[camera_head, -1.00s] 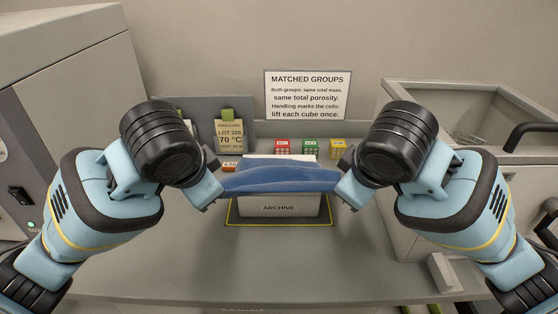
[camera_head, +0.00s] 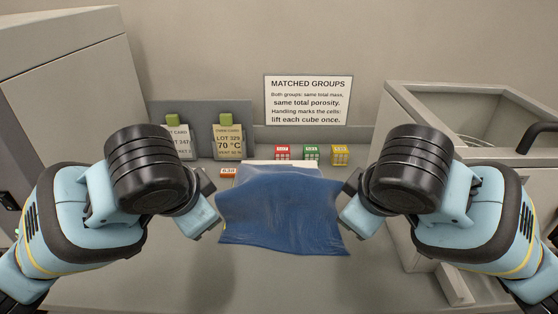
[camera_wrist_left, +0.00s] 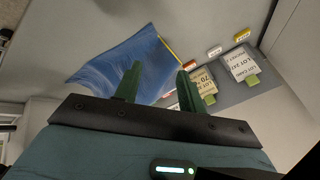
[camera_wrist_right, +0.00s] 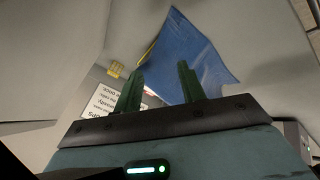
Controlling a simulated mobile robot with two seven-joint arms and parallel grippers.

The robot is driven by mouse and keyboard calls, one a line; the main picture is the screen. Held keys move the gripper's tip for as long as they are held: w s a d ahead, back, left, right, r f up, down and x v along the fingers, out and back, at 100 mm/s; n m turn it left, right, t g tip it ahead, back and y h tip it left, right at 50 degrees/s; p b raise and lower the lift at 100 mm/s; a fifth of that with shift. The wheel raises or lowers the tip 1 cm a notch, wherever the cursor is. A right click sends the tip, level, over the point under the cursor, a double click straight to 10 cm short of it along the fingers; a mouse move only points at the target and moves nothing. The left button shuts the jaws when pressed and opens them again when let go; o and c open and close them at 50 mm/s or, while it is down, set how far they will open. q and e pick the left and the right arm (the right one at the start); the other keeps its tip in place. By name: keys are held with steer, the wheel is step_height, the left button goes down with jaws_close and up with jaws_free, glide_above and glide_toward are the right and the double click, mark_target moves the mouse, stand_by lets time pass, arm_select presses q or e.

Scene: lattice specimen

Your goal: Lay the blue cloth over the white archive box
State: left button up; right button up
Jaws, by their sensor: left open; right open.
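The blue cloth (camera_head: 282,215) lies draped over the archive box, its front part hanging down over the box's front face and the "ARCHIVE" label. A white strip of the archive box (camera_head: 290,164) shows behind the cloth's back edge; the rest is hidden. My left gripper (camera_head: 219,228) is beside the cloth's left edge, and my right gripper (camera_head: 343,222) is beside its right edge. Both are open. The left wrist view shows the cloth (camera_wrist_left: 125,62) beyond spread green fingers (camera_wrist_left: 157,82). The right wrist view shows the cloth (camera_wrist_right: 192,55) beyond spread fingers (camera_wrist_right: 160,82).
Red, green and yellow small boxes (camera_head: 311,153) stand behind. An orange-red tag (camera_head: 228,172) sits left of the archive box. Lot cards (camera_head: 228,140) lean at back left. A grey bin (camera_head: 470,110) stands right, a grey cabinet (camera_head: 70,75) left. The front counter is clear.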

arm_select(q)
steer(key=v, duration=1.1)
steer(key=shift+f, duration=0.15)
arm_select(e)
steer(key=v, duration=1.1)
steer(key=shift+f, duration=0.15)
arm_select(q)
steer(key=shift+s, duration=0.15)
arm_select(e)
steer(key=shift+s, duration=0.15)
